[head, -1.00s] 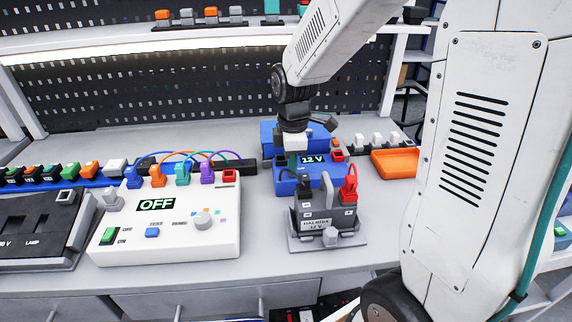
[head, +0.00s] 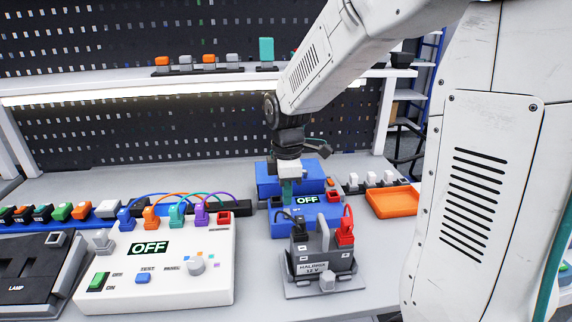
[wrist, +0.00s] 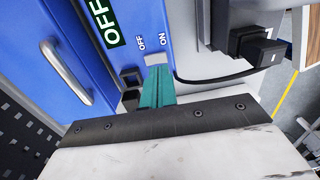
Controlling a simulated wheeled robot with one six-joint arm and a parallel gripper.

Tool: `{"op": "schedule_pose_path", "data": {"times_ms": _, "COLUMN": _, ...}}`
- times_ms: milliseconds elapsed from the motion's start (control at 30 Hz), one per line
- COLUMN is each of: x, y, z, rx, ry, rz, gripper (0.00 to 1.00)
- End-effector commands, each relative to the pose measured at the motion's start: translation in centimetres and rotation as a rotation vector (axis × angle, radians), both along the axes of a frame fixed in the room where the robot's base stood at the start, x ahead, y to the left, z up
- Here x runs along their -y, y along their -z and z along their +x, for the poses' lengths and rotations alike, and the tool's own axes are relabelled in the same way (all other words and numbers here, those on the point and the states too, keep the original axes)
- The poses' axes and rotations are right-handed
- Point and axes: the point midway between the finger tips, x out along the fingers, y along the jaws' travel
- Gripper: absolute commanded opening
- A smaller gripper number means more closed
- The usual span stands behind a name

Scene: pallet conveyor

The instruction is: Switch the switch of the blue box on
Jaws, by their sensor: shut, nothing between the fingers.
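The blue box (head: 279,226) stands on the bench behind the dark battery block (head: 322,262). Its display (head: 307,199) reads OFF, as it also does in the wrist view (wrist: 103,22). My gripper (head: 287,201) points down at the left part of the box's top, beside the display. In the wrist view my shut teal fingers (wrist: 158,86) reach to the OFF and ON labels. A pale grey piece (wrist: 155,59) lies at their tip, by ON; I cannot tell whether it is the switch or whether they touch it. A black socket-like part (wrist: 130,78) sits beside them.
A white control box (head: 160,285) with an OFF display and coloured cables stands at the left. Black and red leads rise from the battery block toward the blue box. An orange tray (head: 394,202) lies at the right. A shelf (head: 210,84) runs behind.

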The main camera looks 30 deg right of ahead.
Motion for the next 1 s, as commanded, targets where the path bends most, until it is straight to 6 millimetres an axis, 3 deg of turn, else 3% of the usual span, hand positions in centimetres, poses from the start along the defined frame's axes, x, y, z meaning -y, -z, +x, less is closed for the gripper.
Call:
{"op": "schedule_pose_path", "data": {"times_ms": 200, "x": -0.2, "y": -5.6, "z": 0.1, "rx": 0.005, "ry": -0.003, "rz": 0.000, "gripper": 0.00}}
{"op": "schedule_pose_path", "data": {"times_ms": 433, "x": -0.3, "y": -9.5, "z": 0.1, "rx": 0.004, "ry": -0.004, "rz": 0.001, "gripper": 0.00}}
{"op": "schedule_pose_path", "data": {"times_ms": 633, "x": -0.3, "y": -10.7, "z": 0.0, "rx": 0.002, "ry": -0.003, "rz": 0.002, "gripper": 0.00}}
{"op": "schedule_pose_path", "data": {"times_ms": 1000, "x": -0.2, "y": -10.8, "z": 0.2, "rx": -0.005, "ry": -0.002, "rz": 0.003, "gripper": 0.00}}
